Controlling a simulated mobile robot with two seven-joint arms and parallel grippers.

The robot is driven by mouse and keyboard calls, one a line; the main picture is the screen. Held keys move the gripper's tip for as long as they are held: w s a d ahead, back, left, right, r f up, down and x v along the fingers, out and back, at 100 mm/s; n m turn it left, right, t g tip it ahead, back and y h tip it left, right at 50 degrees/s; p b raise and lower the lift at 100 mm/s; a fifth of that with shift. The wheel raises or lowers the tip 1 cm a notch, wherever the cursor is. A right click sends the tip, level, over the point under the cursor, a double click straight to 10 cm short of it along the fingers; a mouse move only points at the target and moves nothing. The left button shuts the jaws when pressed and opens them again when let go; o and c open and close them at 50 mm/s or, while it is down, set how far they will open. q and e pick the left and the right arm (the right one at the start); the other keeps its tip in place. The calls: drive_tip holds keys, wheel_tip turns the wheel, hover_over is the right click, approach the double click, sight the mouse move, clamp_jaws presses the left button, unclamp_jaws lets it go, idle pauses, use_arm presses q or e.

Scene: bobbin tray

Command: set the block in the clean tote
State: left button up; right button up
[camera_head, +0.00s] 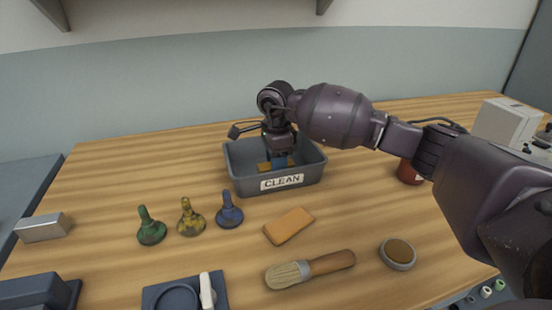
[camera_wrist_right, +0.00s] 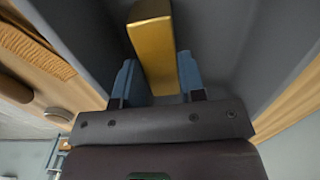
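The block (camera_wrist_right: 158,50) is a yellow-orange bar between the two blue fingers of my right gripper (camera_wrist_right: 159,75) in the right wrist view. The fingers lie close against both its sides, with no clear gap. In the head view my right gripper (camera_head: 280,160) points down inside the clean tote (camera_head: 234,180), a grey open bin labelled CLEAN. Part of the block (camera_head: 264,167) shows beside the finger, low in the tote. Whether it touches the tote floor is hard to tell. My left gripper is not in view.
In front of the tote lie an orange sponge-like slab (camera_head: 289,226), a brush (camera_head: 310,269) and a round tin (camera_head: 398,254). Green (camera_head: 151,228), yellow (camera_head: 190,218) and blue (camera_head: 229,211) bobbin-like pieces stand front left. A metal block (camera_head: 43,228) lies far left. Table left of the tote is clear.

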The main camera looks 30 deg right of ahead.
drive_tip(key=o, duration=0.4)
wheel_tip(320, 180, up, 12)
drive_tip(key=shift+r+p, duration=0.15)
drive_tip(key=shift+p, duration=0.45)
idle(0.4)
